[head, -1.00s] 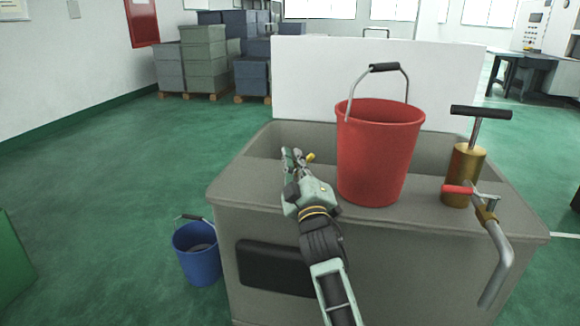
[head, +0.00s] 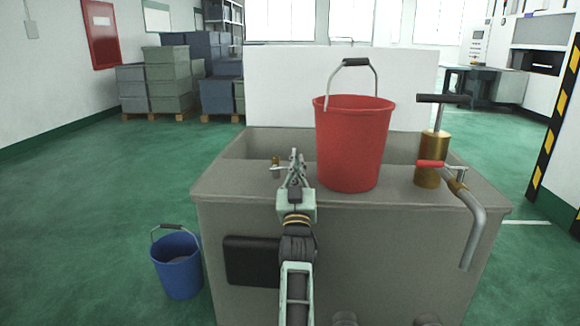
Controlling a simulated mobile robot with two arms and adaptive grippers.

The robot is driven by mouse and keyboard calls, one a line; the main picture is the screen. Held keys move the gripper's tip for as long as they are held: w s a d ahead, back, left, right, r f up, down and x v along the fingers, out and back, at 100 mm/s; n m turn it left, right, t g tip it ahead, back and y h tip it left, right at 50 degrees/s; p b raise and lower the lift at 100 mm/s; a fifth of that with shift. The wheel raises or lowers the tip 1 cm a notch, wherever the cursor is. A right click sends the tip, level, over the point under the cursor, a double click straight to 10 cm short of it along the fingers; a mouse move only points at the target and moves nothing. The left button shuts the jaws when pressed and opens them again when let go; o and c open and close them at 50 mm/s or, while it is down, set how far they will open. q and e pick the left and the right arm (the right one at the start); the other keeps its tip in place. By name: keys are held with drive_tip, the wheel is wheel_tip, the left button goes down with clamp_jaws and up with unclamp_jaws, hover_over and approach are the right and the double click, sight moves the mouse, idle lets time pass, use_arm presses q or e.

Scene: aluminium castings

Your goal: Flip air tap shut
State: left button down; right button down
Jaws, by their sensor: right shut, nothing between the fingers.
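A small brass-coloured fitting (head: 276,164) with a grey lower part stands at the grey tank's near rim, left of the red bucket. It may be the air tap; its lever position is too small to tell. My right gripper (head: 295,156) is shut and empty, just right of the fitting, with a narrow gap in the picture. A second tap with a red lever (head: 431,163) sits on a bent grey pipe (head: 473,220) at the tank's right; its lever points left. My left gripper is out of view.
The grey tank (head: 400,206) carries a red bucket (head: 352,148) close to the right of my gripper. A brass pump (head: 433,150) with a black T-handle stands farther right. A blue bucket (head: 178,268) is on the floor at left. A white panel (head: 280,85) rises behind.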

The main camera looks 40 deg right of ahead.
drive_tip(key=shift+s+d+f+m+g+h, duration=0.1)
drive_tip(key=shift+f+m+g+h, duration=0.2)
drive_tip(key=shift+m, duration=0.35)
drive_tip(key=shift+s+d+f+m+g+h, duration=0.1)
drive_tip(key=shift+f+m+g+h, duration=0.25)
drive_tip(key=shift+m, duration=0.3)
drive_tip(key=shift+r, duration=0.1)
